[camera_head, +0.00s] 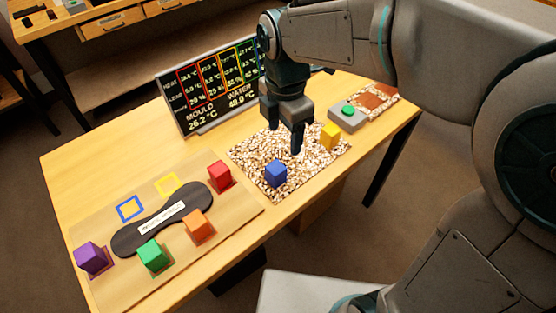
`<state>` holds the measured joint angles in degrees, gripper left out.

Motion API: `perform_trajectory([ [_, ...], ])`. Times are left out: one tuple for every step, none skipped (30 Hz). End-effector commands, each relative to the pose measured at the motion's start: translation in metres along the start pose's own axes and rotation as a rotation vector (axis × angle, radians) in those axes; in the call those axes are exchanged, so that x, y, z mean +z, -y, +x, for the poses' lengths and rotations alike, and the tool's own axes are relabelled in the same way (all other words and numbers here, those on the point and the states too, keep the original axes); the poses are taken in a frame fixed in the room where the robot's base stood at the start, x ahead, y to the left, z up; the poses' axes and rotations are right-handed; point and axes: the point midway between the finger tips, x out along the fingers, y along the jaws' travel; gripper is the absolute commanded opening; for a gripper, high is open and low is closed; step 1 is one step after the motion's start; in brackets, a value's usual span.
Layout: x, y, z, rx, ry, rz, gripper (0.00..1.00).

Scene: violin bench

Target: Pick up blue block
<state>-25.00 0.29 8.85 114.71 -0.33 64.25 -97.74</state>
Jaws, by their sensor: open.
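The blue block (275,173) sits on a speckled, gravel-patterned mat (250,151) near the middle of the table, close to its front edge. My gripper (284,139) points down over the same mat, above and slightly behind the blue block. Its dark fingers are apart and nothing shows between them. The gripper appears clear of the block. The blue block's top and two sides show, and nothing covers it.
A yellow block (330,136) sits on the mat, right of my gripper. A grey box with a green button (347,112) stands behind it. A display screen (214,85) stands at the back. Left, a board (110,295) holds purple (91,258), green (153,255), orange (200,226) and red (219,176) blocks.

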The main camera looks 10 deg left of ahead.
Motion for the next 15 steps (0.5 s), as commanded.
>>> perform_trajectory([
  [-0.005,-0.004,0.002,-0.005,-0.003,-0.055,0.62],
  [-0.007,-0.006,0.002,-0.007,-0.004,-0.080,0.62],
  [-0.009,-0.008,0.003,-0.010,-0.006,-0.106,0.62],
  [-0.010,-0.009,0.005,-0.012,-0.007,-0.120,0.62],
  [-0.011,-0.009,0.007,-0.013,-0.007,-0.130,0.62],
  [-0.011,-0.009,0.012,-0.015,-0.008,-0.138,0.62],
  [-0.012,-0.009,0.016,-0.016,-0.008,-0.140,0.62],
  [-0.012,-0.009,0.022,-0.017,-0.008,-0.141,0.62],
  [-0.012,-0.009,0.030,-0.018,-0.009,-0.141,0.62],
  [-0.012,-0.008,0.036,-0.018,-0.009,-0.141,0.62],
  [-0.012,-0.008,0.043,-0.019,-0.009,-0.140,0.62],
  [-0.012,-0.008,0.051,-0.018,-0.009,-0.140,0.62],
  [-0.012,-0.008,0.057,-0.017,-0.009,-0.140,0.62],
  [-0.012,-0.008,0.062,-0.018,-0.009,-0.140,0.62],
  [-0.012,-0.008,0.069,-0.016,-0.008,-0.139,0.62],
])
